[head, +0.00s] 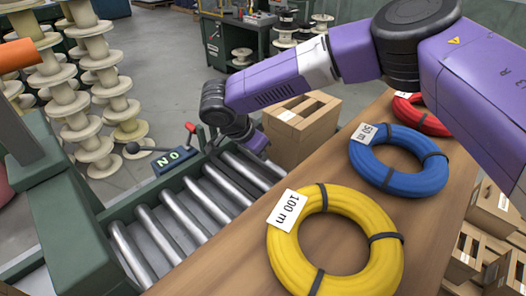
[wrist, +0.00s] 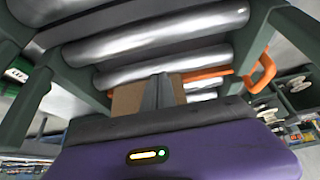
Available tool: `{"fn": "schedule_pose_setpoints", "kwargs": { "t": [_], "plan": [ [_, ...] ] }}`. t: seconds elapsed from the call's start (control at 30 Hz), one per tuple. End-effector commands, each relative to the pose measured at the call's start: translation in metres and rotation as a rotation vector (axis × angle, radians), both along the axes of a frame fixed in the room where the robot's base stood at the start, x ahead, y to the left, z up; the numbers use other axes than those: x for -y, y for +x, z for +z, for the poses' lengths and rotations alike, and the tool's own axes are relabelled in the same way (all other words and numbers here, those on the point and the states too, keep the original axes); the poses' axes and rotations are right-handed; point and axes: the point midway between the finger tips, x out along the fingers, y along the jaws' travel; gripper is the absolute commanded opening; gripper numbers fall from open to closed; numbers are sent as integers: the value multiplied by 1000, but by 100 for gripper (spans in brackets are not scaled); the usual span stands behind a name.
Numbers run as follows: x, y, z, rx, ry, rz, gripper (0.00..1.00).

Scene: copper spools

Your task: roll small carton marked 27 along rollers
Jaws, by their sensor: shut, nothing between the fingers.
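Yellow (head: 335,245), blue (head: 398,160) and red (head: 420,115) cable coils lie on the wooden bench (head: 205,275). A red-knobbed lever (head: 190,127) and a dark marked plate (head: 171,158) stand left of the rollers. Spool stacks (head: 100,80) stand at left. The near rollers are bare.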

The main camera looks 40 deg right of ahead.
Motion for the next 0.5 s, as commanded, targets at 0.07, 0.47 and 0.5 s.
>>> {"fn": "schedule_pose_setpoints", "kwargs": {
  "t": [0.07, 0.47, 0.5],
  "plan": [
    [-7, -1, 1, 0, 1, 1, 0],
    [-18, -4, 27, 1, 1, 0, 0],
    [-19, -4, 32, 1, 1, 0, 0]
  ]
}}
